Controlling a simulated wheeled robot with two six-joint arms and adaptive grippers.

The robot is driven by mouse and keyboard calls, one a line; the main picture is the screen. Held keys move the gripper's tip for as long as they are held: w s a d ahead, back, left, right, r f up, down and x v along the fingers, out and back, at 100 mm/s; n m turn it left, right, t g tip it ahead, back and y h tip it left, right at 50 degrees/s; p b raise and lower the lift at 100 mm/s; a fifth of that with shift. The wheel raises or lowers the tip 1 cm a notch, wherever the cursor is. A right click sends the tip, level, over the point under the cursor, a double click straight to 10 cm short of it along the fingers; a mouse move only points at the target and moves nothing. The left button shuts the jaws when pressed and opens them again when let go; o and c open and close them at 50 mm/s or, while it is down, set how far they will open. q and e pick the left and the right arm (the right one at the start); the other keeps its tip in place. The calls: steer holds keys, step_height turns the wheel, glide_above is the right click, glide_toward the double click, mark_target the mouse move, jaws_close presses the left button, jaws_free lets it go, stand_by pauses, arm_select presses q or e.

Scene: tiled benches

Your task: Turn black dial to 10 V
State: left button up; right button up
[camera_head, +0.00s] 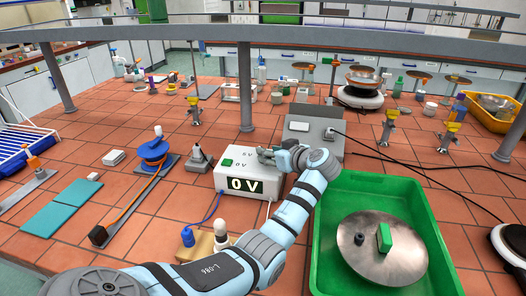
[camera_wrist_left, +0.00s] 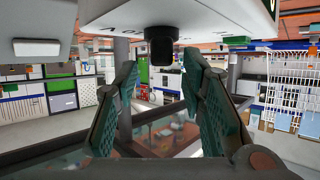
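The white power supply box (camera_head: 232,183) stands on the tiled bench, its front display (camera_head: 245,185) reading 0 V. A green switch (camera_head: 227,162) is on its top. My left gripper (camera_head: 266,155) is over the right part of the box top and hides the dial in the head view. In the left wrist view, the black dial (camera_wrist_left: 160,45) sticks out from the white box face (camera_wrist_left: 205,18). The two green-padded fingers of my left gripper (camera_wrist_left: 161,62) are apart, one on each side of the dial, with gaps visible. My right gripper is in neither view.
A green tray (camera_head: 322,250) with a metal disc (camera_head: 360,240) lies right of my left arm. A grey metal box (camera_head: 313,128) stands behind the gripper. A blue cable (camera_head: 213,208) and a wooden lamp base (camera_head: 200,247) are in front of the supply.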

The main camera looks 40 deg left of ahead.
arm_select(q)
steer(key=shift+x, duration=1.95)
steer(key=shift+s+r, duration=0.1)
steer(key=shift+s, duration=0.15)
jaws_close()
steer(key=shift+a, duration=0.25)
steer(key=shift+w+d, duration=0.1)
steer(key=shift+d, duration=0.15)
steer(key=shift+f, duration=0.2)
